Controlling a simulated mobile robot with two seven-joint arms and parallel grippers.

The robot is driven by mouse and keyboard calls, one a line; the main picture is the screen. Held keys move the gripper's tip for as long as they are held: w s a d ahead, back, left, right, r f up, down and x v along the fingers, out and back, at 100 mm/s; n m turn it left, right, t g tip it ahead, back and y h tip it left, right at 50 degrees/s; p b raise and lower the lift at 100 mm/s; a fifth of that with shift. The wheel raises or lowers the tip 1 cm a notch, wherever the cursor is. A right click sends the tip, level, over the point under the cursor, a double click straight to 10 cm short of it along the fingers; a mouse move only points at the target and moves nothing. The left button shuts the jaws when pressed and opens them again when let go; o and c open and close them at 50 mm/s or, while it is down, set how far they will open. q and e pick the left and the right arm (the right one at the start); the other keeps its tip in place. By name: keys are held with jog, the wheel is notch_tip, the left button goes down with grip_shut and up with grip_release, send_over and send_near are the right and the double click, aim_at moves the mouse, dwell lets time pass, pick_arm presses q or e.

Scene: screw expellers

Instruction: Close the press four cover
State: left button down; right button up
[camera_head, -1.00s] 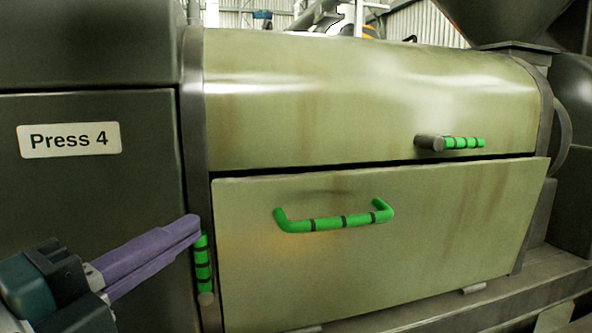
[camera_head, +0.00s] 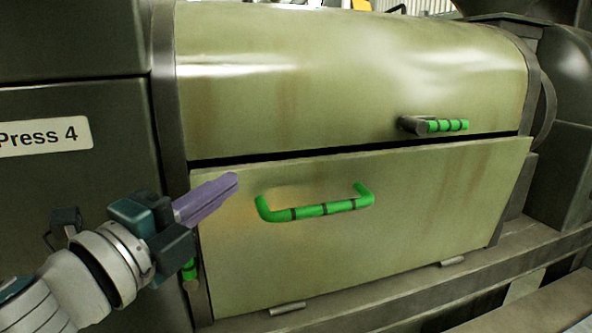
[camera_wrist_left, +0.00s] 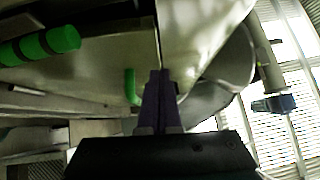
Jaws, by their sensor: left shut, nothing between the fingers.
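The press four cover (camera_head: 420,210) is the flat olive panel on the front of the machine. A dark gap runs along its top edge, so it stands slightly out from the body. Its green, dark-banded handle (camera_head: 318,208) is on the upper left part. My left gripper (camera_head: 234,180) is shut and empty, in front of the cover's upper left corner, left of the handle. Contact with the panel cannot be told. In the left wrist view its shut fingers (camera_wrist_left: 160,90) point at the machine. Green bars show left of them there. My right gripper is not in view.
A green-gripped latch (camera_head: 435,125) sits on the rounded upper housing (camera_head: 350,80). Another latch (camera_head: 190,270) is at the cover's left, partly behind my gripper. The "Press 4" label (camera_head: 40,137) is on the dark panel at left. A ledge (camera_head: 400,290) runs below.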

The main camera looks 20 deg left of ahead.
aim_at(224, 172)
pick_arm(q)
jog(key=shift+w+a, duration=0.45)
jog(key=shift+w, duration=0.15)
jog(key=shift+w+a+r, duration=0.25)
jog(key=shift+w+a, duration=0.4)
jog(key=shift+w, duration=0.25)
jog(key=shift+s+d, duration=0.1)
